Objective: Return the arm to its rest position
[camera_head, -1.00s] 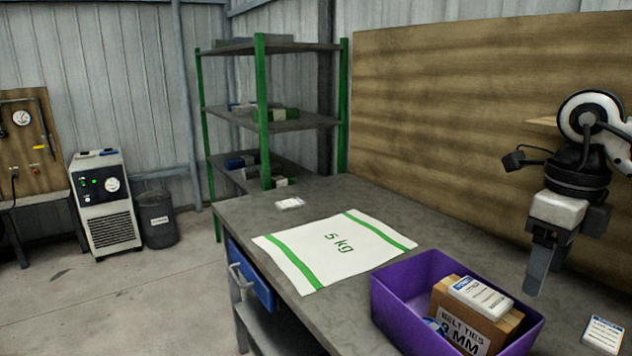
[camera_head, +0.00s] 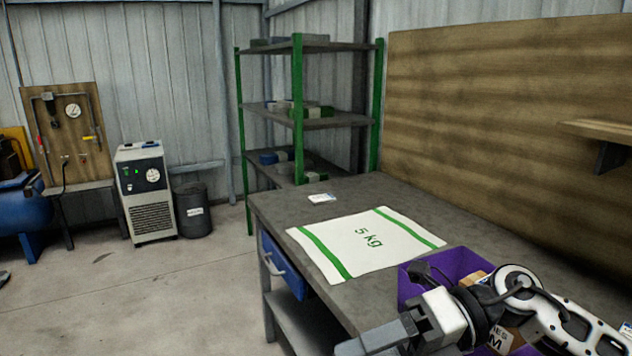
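My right arm comes in from the right edge. Its gripper (camera_head: 372,341) is low in the picture, near the front edge of the workbench and left of the purple bin (camera_head: 412,289). The fingers point left. I see nothing held in them, but the gap between them cannot be made out. The arm covers much of the bin and the cardboard box (camera_head: 503,341) in it. My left gripper is not in view.
A white sack with green stripes (camera_head: 365,244) lies flat on the grey workbench (camera_head: 282,211). A small white card-like item (camera_head: 322,198) lies behind it. A green-posted shelf (camera_head: 298,120) stands behind. Open floor (camera_head: 190,290) lies left.

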